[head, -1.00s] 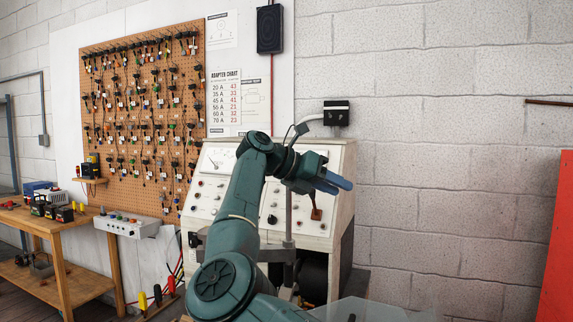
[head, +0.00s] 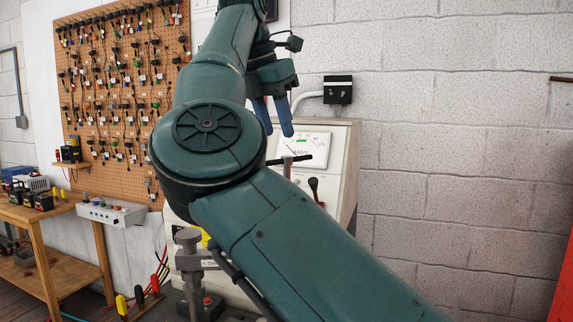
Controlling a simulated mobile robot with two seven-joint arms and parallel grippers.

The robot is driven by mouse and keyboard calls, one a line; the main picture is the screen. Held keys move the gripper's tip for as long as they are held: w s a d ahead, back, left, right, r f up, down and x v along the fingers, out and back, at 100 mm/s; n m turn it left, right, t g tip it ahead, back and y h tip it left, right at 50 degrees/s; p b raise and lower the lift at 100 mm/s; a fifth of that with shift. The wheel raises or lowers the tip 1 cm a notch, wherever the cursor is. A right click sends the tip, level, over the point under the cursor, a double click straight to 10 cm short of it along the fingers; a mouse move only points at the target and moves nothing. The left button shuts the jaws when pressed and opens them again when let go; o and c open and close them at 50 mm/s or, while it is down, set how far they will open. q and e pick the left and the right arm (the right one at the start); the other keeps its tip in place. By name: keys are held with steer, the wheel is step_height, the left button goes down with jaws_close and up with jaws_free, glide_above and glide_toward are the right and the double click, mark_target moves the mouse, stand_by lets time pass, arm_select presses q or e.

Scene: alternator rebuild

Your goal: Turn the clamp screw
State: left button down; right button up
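A dark T-shaped bar (head: 288,160) on a short upright stem stands in front of the test bench's meter; it looks like the clamp screw's handle. The stem's lower part is hidden behind my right arm. My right gripper (head: 277,134) points down with its two blue fingers apart. Nothing shows between them. Its fingertips appear just above the bar, with a small gap in the picture; I cannot tell the depth between them. My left gripper is out of view.
The test bench (head: 340,165) stands behind, with a dark lever (head: 314,190). A grey metal post (head: 188,250) rises at lower left of my arm. A wooden table (head: 45,215) with small parts and a grey switch box (head: 112,211) are at the left.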

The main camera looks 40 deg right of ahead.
mark_target(286, 161)
steer(key=x, duration=0.8)
steer(key=shift+w+d+f, duration=0.1)
steer(key=shift+d+f, duration=0.1)
steer(key=shift+f, duration=0.05)
jaws_close()
jaws_free()
steer(key=shift+r, duration=0.1)
steer(key=p+v, duration=0.1)
steer(key=v, duration=1.2)
